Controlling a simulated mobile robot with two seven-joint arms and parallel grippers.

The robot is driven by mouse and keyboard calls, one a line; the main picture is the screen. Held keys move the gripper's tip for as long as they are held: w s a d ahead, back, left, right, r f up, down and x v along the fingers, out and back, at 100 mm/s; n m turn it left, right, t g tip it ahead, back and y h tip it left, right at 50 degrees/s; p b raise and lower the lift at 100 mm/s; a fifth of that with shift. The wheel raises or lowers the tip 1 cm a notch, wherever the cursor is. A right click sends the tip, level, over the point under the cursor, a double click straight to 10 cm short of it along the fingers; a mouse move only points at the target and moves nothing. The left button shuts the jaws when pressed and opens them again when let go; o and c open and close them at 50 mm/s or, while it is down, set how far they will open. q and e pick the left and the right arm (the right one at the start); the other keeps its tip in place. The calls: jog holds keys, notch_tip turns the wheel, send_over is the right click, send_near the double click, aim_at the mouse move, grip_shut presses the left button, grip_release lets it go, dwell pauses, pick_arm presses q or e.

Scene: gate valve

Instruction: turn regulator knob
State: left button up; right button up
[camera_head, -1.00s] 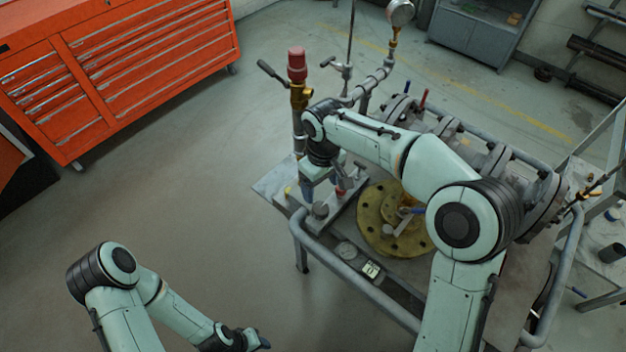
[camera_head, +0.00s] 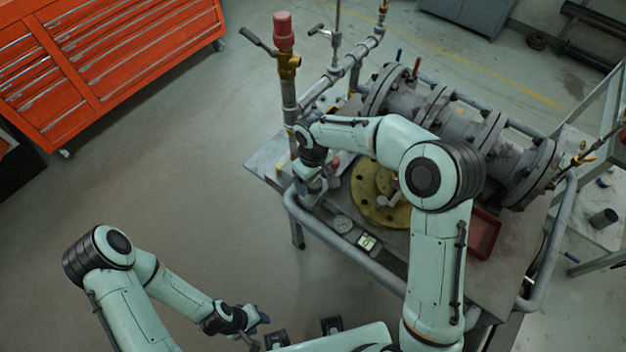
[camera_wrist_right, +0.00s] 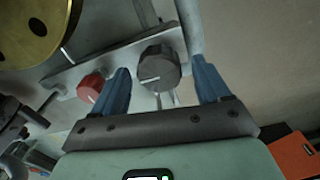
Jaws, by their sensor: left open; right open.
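A dark grey round knob (camera_wrist_right: 158,68) with a white line on its face stands on a grey metal bar, seen in the right wrist view. A red knob (camera_wrist_right: 91,87) sits to its left on the same bar. My right gripper (camera_wrist_right: 160,82) is open, with its blue fingers on either side of the grey knob; I cannot tell whether they touch it. In the head view my right gripper (camera_head: 314,186) is low over the near left part of the cart, and hides the grey knob there. My left gripper (camera_head: 258,318) is open and empty over the floor.
The cart's tubular rail (camera_head: 345,255) runs along its near side. A yellow flange (camera_head: 372,205), a red tray (camera_head: 484,236) and large grey pipework (camera_head: 465,125) are on the cart. A red-capped vertical pipe (camera_head: 284,32) rises behind my right wrist. Open floor lies left.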

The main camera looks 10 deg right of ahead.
jog(key=shift+f, duration=0.3)
jog(key=c, duration=1)
jog(key=shift+c, duration=0.2)
jog(key=shift+m, duration=0.3)
